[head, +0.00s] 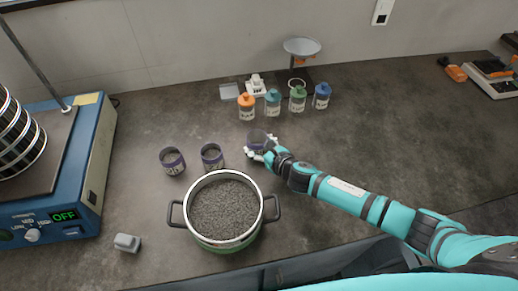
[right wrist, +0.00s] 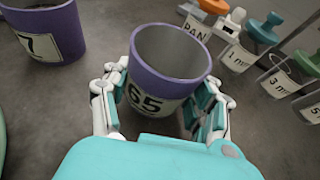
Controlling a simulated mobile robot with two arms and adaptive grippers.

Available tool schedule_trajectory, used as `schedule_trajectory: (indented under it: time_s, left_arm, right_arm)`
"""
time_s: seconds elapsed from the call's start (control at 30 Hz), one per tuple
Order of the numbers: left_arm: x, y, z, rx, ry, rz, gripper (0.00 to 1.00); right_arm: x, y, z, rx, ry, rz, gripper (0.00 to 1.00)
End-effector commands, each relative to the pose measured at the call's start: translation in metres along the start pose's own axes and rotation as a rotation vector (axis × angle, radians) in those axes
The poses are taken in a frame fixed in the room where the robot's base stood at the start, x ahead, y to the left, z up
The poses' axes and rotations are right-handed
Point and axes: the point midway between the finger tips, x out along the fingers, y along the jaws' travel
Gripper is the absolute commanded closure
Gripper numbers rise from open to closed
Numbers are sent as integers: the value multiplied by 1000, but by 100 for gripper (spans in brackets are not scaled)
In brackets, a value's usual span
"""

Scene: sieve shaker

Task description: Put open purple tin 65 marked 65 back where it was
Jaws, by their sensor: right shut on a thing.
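The open purple tin 65 (right wrist: 160,82) has a white label reading 65 and stands upright between the fingers of my right gripper (right wrist: 163,110) in the right wrist view. The gripper is shut on it, with a finger on each side. In the head view tin 65 (head: 257,140) is partly hidden by my right gripper (head: 262,149), right of two other purple tins. Whether its base touches the bench cannot be told. My left gripper is not in view.
Two purple tins, one at far left (head: 172,161) and one in the middle (head: 212,157), stand behind a pot of grey grains (head: 224,210). The blue shaker (head: 80,170) is left.

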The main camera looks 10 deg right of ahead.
Motion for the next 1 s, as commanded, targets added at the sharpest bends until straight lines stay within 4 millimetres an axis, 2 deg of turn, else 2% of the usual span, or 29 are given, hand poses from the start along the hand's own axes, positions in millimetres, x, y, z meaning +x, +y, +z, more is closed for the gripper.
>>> schedule_trajectory:
  time_s: [0.1, 0.47, 0.5, 0.63, 0.67, 1.0]
  left_arm:
    - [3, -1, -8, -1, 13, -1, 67]
    - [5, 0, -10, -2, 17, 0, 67]
    - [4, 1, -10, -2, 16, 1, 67]
    - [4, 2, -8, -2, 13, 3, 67]
    - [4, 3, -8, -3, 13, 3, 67]
    - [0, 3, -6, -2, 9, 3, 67]
  right_arm:
    - [4, 1, -10, 1, -1, 0, 77]
    - [6, 0, -13, 0, -1, 0, 77]
    - [5, 0, -12, 1, -1, 0, 37]
    - [5, 0, -12, 1, 0, 0, 20]
    - [5, 0, -12, 1, 0, 0, 17]
    - [3, 0, -7, 0, -1, 0, 17]
